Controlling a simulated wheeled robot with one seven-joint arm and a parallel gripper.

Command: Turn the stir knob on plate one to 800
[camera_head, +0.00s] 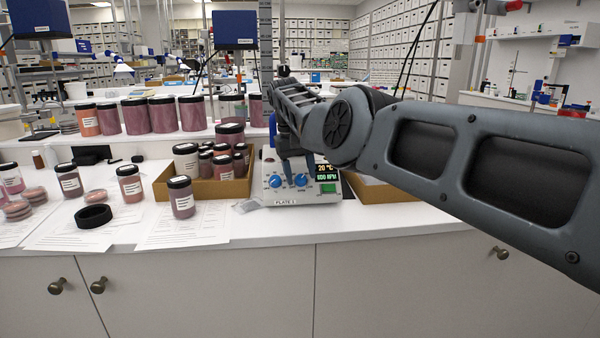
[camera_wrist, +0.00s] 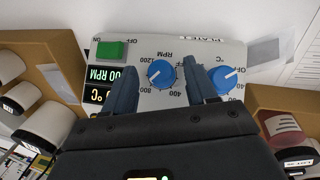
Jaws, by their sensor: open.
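Plate one (camera_head: 285,198), a pale hot plate labelled PLATE 1, stands on the bench with two blue knobs. In the wrist view it appears upside down, with the RPM stir knob (camera_wrist: 161,73) and the °C knob (camera_wrist: 226,80). The stir knob's white mark points lower left, on the side of the 800 label. My gripper (camera_wrist: 162,82) is open, with one finger on either side of the stir knob; contact cannot be told. The right finger is between the two knobs. The display (camera_head: 327,173) shows 20 °C and an RPM value whose first digit is unclear.
A cardboard box of jars (camera_head: 235,188) stands left of the plate, and another box (camera_head: 375,192) stands to its right. A labelled jar (camera_head: 181,197) stands before the left box. A green switch (camera_wrist: 110,50) is on the plate's panel.

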